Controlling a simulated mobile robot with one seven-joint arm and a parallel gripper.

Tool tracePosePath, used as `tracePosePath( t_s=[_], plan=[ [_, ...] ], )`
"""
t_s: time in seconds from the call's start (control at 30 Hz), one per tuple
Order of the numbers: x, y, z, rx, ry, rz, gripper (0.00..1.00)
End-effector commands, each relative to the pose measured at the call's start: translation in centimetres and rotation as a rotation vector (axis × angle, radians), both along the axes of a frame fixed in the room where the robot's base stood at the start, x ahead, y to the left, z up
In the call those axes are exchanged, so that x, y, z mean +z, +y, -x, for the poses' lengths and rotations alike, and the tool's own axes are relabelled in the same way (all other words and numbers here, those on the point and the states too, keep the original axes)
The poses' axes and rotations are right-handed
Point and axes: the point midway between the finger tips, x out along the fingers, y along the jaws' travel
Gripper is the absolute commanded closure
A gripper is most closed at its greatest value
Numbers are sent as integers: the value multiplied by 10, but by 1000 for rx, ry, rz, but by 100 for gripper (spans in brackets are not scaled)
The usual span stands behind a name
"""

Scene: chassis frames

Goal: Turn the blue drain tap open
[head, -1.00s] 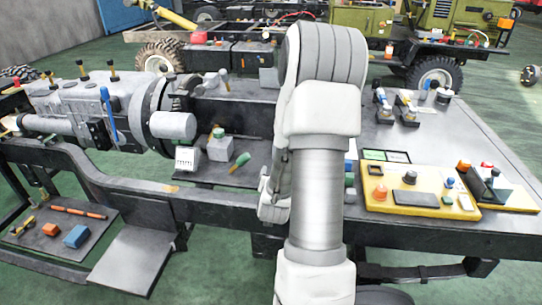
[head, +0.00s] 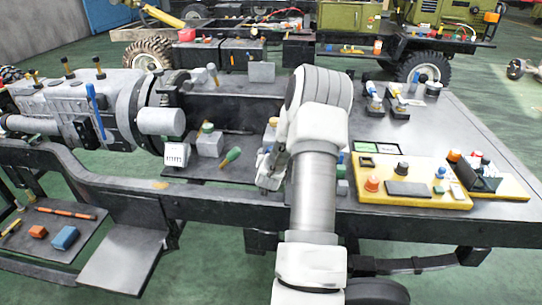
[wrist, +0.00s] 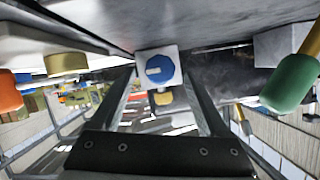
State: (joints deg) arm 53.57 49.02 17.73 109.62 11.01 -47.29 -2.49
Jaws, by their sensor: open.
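A round blue knob (wrist: 160,70) with a white pointer mark, which looks like the drain tap, sits on a pale square block (wrist: 143,58) in the wrist view. The mark lies roughly level across it. My gripper (wrist: 160,92) is open, with one finger to each side of the knob's line and nothing held between them. I cannot tell how far the fingertips are from the knob. In the head view my gripper (head: 268,172) is beside the dark chassis shelf, partly behind my forearm. I cannot pick out the knob there.
A green-ended handle (wrist: 289,84) and an orange cap (wrist: 8,92) flank the wrist view. In the head view, a green-handled tool (head: 230,157) lies left of my gripper and a yellow control panel (head: 425,170) stands right.

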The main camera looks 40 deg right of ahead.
Motion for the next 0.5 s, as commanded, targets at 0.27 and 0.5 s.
tracePosePath(
  t_s=[0.27, 0.5],
  plan=[
    [-8, -14, -13, -2, -1, 0, 22],
    [-8, -15, -14, -1, 0, 0, 22]
  ],
)
